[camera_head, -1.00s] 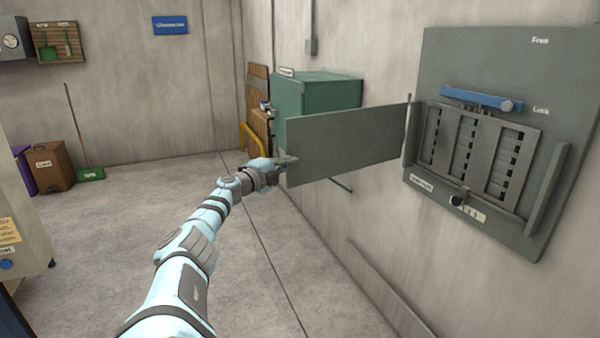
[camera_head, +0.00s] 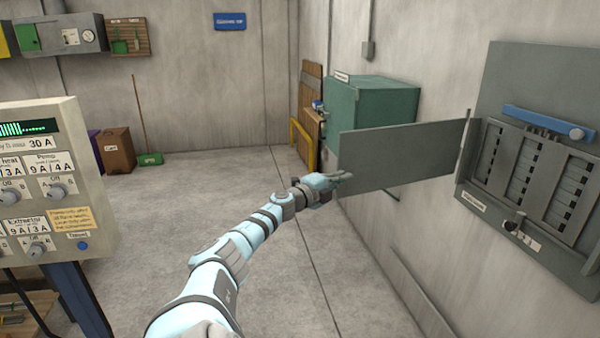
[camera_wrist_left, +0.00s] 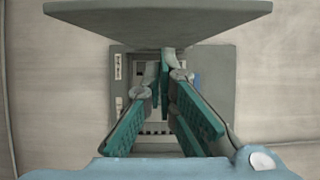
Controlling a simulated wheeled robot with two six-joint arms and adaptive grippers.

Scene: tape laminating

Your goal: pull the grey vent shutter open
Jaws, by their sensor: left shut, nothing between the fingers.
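The grey vent shutter (camera_head: 400,157) stands swung out from the wall panel on its left side, showing its flat face in the head view. In the left wrist view the shutter (camera_wrist_left: 158,20) spans the top, beyond the fingers. My left gripper (camera_head: 346,177) is at the shutter's free outer edge, its fingers shut and empty; whether they touch the edge I cannot tell. The fingers (camera_wrist_left: 164,62) also show in the left wrist view, tips together. The wall panel (camera_head: 520,95) is uncovered, with slatted vents (camera_head: 522,182) and a blue bar (camera_head: 545,122). My right gripper is not in view.
A green cabinet (camera_head: 375,105) stands against the wall behind the shutter. A control console (camera_head: 40,180) with knobs is at the left. The floor (camera_head: 240,185) between them is clear.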

